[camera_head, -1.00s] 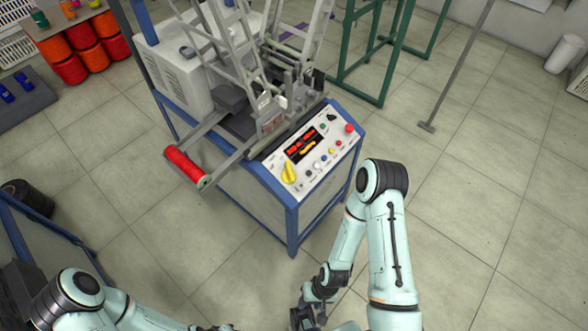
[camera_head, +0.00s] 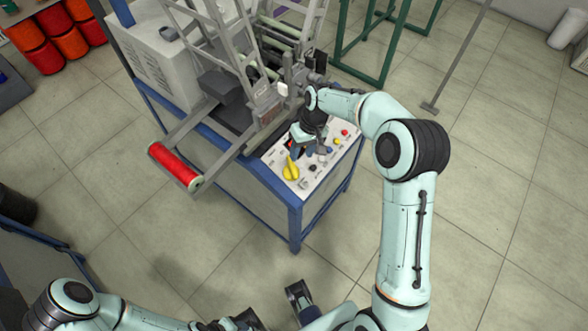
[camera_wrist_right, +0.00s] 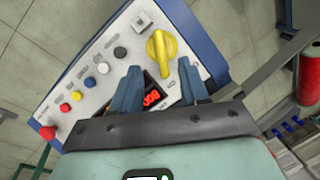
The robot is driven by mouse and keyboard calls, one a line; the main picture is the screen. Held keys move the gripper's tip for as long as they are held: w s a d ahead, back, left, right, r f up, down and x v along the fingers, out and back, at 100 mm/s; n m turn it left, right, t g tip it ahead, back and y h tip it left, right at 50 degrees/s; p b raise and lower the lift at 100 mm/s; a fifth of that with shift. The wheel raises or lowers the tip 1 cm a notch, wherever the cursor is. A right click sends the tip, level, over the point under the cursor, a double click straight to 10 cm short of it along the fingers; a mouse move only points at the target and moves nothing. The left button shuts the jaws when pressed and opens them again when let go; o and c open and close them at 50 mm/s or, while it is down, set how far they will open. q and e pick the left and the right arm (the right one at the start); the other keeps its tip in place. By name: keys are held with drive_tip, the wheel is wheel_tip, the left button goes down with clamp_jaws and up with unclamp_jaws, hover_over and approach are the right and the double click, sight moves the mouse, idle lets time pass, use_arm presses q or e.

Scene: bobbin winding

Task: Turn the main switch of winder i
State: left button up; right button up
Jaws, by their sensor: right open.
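The main switch, a yellow rotary knob (camera_head: 291,172), sits on the sloped white control panel (camera_head: 311,185) of the blue-framed winder. In the right wrist view the knob (camera_wrist_right: 161,48) shows just beyond the fingertips, between their lines. My right gripper (camera_head: 304,153) is above the panel, just behind the knob. Its two blue fingers (camera_wrist_right: 160,74) are spread and nothing is between them. The knob looks apart from the fingers. The gripper covers most of the red display (camera_wrist_right: 152,98).
Several small buttons (camera_wrist_right: 88,82) and a red button (camera_wrist_right: 47,132) line the panel. A red roll (camera_head: 175,165) on a bar juts out left of the panel. The winder's metal frame (camera_head: 262,95) stands behind. The floor in front is clear.

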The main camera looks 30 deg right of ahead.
sight(295, 171)
drive_tip(key=x, duration=1)
drive_tip(key=shift+f+b, duration=0.2)
drive_tip(key=shift+b, duration=0.15)
clamp_jaws()
